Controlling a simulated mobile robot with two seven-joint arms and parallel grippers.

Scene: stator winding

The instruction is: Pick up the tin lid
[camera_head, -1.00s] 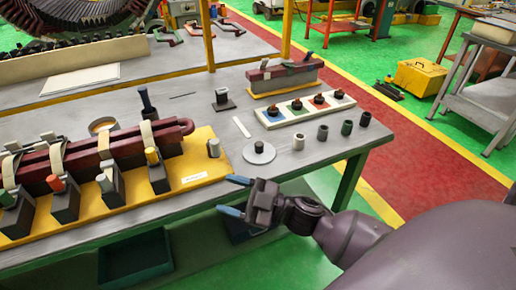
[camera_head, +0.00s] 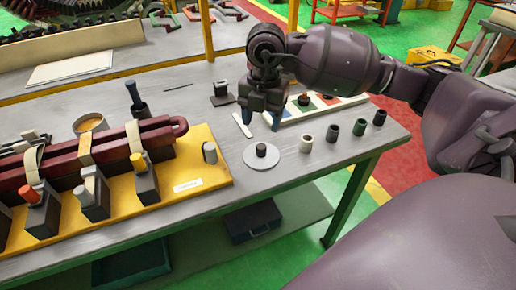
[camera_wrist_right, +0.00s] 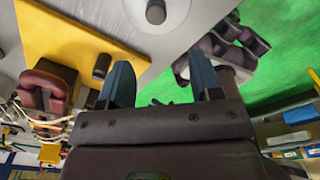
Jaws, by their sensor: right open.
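The tin lid (camera_head: 250,162) looks like a flat, pale grey disc with a dark knob (camera_head: 261,149) at its centre. It lies on the grey bench, right of the yellow board. In the right wrist view the lid (camera_wrist_right: 178,14) is at the top edge, partly cut off, with its knob pointing up. My right gripper (camera_head: 259,118) is above the bench, behind the lid in the head view, blue fingers pointing down. My left gripper is in no current view.
A yellow board (camera_head: 205,172) with dark red bars and several blocks fills the bench's left. Several small cups, such as a white one (camera_head: 306,144), stand right of the lid. A tray (camera_head: 346,100) is partly hidden behind my arm. A round open tin (camera_head: 90,123) stands at left.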

